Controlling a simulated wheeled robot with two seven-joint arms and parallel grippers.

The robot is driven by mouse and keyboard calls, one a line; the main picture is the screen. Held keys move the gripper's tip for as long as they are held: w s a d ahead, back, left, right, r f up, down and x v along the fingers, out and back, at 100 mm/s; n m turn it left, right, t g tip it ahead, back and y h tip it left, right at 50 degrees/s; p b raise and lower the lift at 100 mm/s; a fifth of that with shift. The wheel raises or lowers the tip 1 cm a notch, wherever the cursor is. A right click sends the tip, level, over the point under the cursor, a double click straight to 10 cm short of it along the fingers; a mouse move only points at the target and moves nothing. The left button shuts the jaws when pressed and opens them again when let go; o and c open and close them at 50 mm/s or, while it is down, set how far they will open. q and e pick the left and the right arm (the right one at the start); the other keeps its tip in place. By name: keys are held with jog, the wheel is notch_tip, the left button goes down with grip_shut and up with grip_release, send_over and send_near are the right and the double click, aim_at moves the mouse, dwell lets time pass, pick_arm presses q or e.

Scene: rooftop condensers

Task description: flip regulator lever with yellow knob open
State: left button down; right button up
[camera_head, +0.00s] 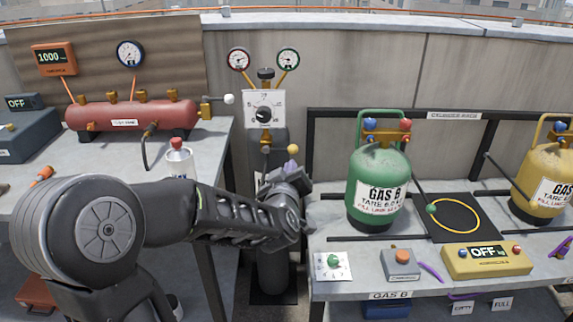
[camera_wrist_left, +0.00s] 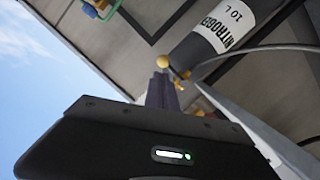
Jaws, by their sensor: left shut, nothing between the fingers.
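The yellow knob (camera_head: 292,149) sits at the end of the regulator lever, below the white dial plate (camera_head: 264,108) of the regulator. In the left wrist view the yellow knob (camera_wrist_left: 163,61) shows just beyond the fingertips. My left gripper (camera_head: 291,170) is just below the knob, in front of the dark gas cylinder (camera_head: 272,262). Its fingers (camera_wrist_left: 162,88) are shut and empty. I cannot tell whether they touch the knob. The lever's shaft is mostly hidden. The cylinder's label (camera_wrist_left: 227,25) reads nitrogen 10 L. My right gripper is not in view.
Left of the cylinder is a bench (camera_head: 216,150) with a red tank (camera_head: 130,114) and a white bottle (camera_head: 178,160). On the right, a bench holds a green gas cylinder (camera_head: 378,185), a yellow scale (camera_head: 486,261) and a yellow cylinder (camera_head: 545,178). A narrow gap lies between the benches.

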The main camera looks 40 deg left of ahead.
aim_at(283, 149)
pick_arm(q)
jog(key=shift+s+a+r+n+y, duration=0.3)
jog(key=shift+a+r+n+y, duration=0.1)
jog(key=shift+a+r+y, duration=0.3)
jog(key=shift+a, duration=0.1)
jog(key=x, duration=1)
jog(key=shift+b, duration=0.35)
